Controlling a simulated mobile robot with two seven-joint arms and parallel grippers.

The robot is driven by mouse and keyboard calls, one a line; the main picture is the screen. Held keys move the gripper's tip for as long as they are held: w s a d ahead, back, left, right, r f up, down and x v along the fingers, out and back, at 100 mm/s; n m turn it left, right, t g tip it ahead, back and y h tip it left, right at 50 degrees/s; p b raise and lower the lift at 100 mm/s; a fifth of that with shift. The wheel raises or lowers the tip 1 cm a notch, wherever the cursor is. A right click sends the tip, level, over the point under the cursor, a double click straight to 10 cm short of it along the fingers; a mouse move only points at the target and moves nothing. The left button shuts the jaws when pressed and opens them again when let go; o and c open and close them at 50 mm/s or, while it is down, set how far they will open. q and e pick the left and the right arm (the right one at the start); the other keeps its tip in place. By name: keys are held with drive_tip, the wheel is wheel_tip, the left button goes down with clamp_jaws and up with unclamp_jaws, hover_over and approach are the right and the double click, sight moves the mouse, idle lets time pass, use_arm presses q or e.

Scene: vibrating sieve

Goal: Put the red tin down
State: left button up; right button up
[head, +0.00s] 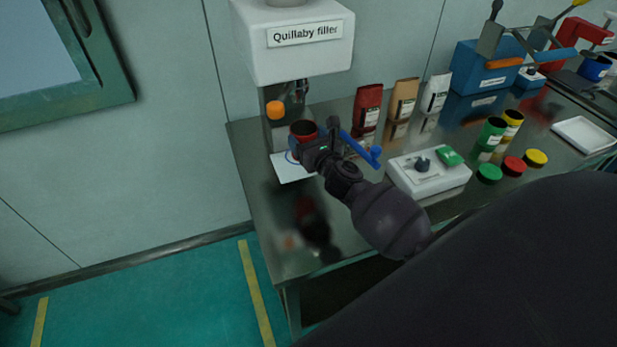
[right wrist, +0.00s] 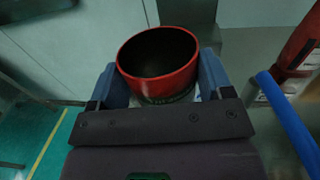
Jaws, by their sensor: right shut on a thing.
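The red tin (head: 303,128) is at the far left of the steel table, below the filler spout. My right gripper (head: 303,138) is shut on it. In the right wrist view the red tin (right wrist: 157,65) stands upright, open at the top and dark inside, between the two blue fingers (right wrist: 160,85). Whether the tin's base touches the card is hidden by the gripper. My left gripper is not in view.
Pouches (head: 368,108), a white control box (head: 428,175), tins (head: 491,132) and coloured lids (head: 513,166) stand to the right. The front left of the table is clear.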

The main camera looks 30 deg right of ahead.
drive_tip(key=shift+w+d+f, duration=0.2)
drive_tip(key=shift+d+f, duration=0.15)
drive_tip(key=shift+d, duration=0.25)
drive_tip(key=shift+w+d+f, duration=0.2)
drive_tip(key=shift+d+f, duration=0.1)
drive_tip(key=shift+d, duration=0.25)
wheel_tip(320, 180, down, 6)
drive_tip(key=b, duration=0.3)
wheel_tip(320, 180, down, 4)
drive_tip(key=shift+r+b, duration=0.15)
drive_tip(key=shift+b, duration=0.55)
drive_tip(key=shift+r, duration=0.1)
drive_tip(key=shift+f, duration=0.25)
drive_tip(key=o, duration=0.9)
drive_tip(key=shift+r, duration=0.1)
drive_tip(key=shift+o, duration=0.2)
drive_tip(key=shift+r, duration=0.1)
